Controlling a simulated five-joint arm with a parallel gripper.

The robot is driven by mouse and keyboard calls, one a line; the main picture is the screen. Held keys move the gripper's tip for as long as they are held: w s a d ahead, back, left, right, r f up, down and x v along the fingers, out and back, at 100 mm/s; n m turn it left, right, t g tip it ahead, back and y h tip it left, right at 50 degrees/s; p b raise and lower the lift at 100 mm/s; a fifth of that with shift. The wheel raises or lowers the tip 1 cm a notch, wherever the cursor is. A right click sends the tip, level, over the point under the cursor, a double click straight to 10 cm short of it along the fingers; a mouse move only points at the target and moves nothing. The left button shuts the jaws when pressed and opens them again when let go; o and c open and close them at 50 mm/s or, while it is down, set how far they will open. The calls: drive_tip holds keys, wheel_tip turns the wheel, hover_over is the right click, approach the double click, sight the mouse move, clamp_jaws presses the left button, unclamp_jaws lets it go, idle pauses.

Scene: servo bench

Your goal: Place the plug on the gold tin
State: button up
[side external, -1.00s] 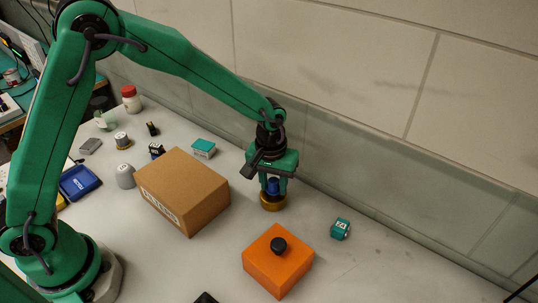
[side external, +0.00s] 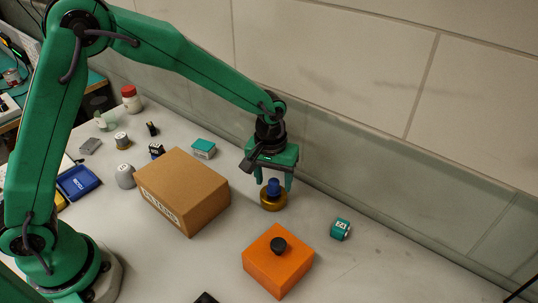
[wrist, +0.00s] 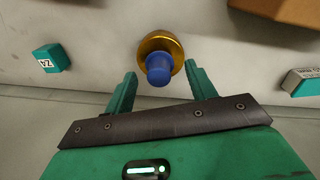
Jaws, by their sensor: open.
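The blue plug (side external: 273,187) stands on top of the gold tin (side external: 272,203) on the bench, right of the cardboard box. In the wrist view the plug (wrist: 159,69) sits over the tin (wrist: 153,40), whose rim shows around its far side. My gripper (side external: 274,184) is just above and around the plug, its two green fingers open. In the wrist view the gripper (wrist: 160,78) has a finger on each side of the plug, with a clear gap to both, and holds nothing.
The cardboard box (side external: 180,195) stands close to the left of the tin. An orange block with a black knob (side external: 277,265) lies nearer the camera, and a small teal cube (side external: 340,229) lies to the right. Several small items stand at the back left.

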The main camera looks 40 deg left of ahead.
sight(271, 182)
wheel_tip(271, 182, up, 10)
drive_tip(key=shift+s+r, duration=0.2)
drive_tip(key=shift+s, duration=0.15)
idle(0.6)
drive_tip(key=s+a+r+m+t, duration=0.2)
drive_tip(key=s+a+r, duration=0.7)
drive_tip(key=a, duration=0.1)
drive_tip(key=s+a+m+t, duration=0.1)
drive_tip(key=s+a+t, duration=0.1)
drive_tip(key=s+a, duration=0.5)
drive_tip(key=s, duration=0.5)
drive_tip(key=shift+f+m+t, duration=0.15)
drive_tip(key=shift+m+t, duration=0.15)
drive_tip(key=shift+t, duration=0.1)
